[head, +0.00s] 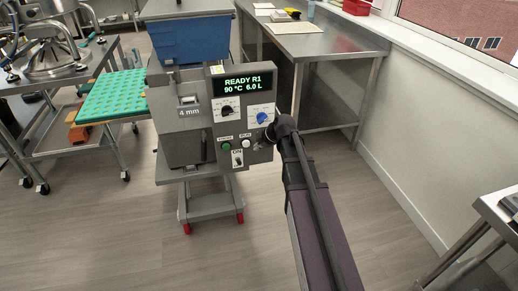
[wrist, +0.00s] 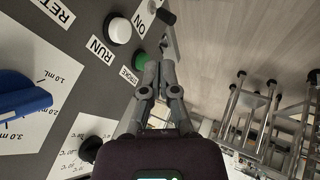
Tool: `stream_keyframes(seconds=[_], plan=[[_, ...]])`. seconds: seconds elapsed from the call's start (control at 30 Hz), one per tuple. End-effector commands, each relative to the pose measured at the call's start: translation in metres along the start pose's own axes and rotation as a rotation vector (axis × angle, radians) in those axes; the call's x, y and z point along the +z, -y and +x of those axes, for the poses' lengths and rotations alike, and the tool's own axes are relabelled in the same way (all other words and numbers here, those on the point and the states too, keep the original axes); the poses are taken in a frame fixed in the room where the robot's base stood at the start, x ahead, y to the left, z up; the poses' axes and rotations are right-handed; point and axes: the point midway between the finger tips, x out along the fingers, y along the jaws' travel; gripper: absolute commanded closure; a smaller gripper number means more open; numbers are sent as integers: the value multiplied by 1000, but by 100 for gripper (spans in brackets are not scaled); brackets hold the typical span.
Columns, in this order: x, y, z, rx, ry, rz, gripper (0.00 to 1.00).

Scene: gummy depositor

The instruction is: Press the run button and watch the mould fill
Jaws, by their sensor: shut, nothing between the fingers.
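The depositor's control panel (head: 255,88) faces me in the head view; its display (head: 241,85) reads READY R1, 90 °C, 6.0 L. The white run button (head: 246,143) sits right of the green stroke button (head: 226,147). In the wrist view the run button (wrist: 119,30) is up and left of my fingertips, and the green button (wrist: 140,57) is just left of them. My gripper (head: 271,133) is shut and empty at the panel's right edge; its closed fingers show in the wrist view (wrist: 159,66). I see no contact with the run button. The teal mould (head: 112,97) lies left of the depositor.
A blue knob (head: 263,117) projects above the buttons, and a toggle switch (head: 238,158) marked ON sits below them. A blue hopper (head: 190,40) tops the machine. A steel table (head: 325,42) stands behind right. Open floor lies in front.

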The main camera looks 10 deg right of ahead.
Motion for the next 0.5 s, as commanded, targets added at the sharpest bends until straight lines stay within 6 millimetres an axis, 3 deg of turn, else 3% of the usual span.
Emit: stream_keyframes(seconds=[0.5], plan=[[1, 1, 54, -1, -1, -1, 100]])
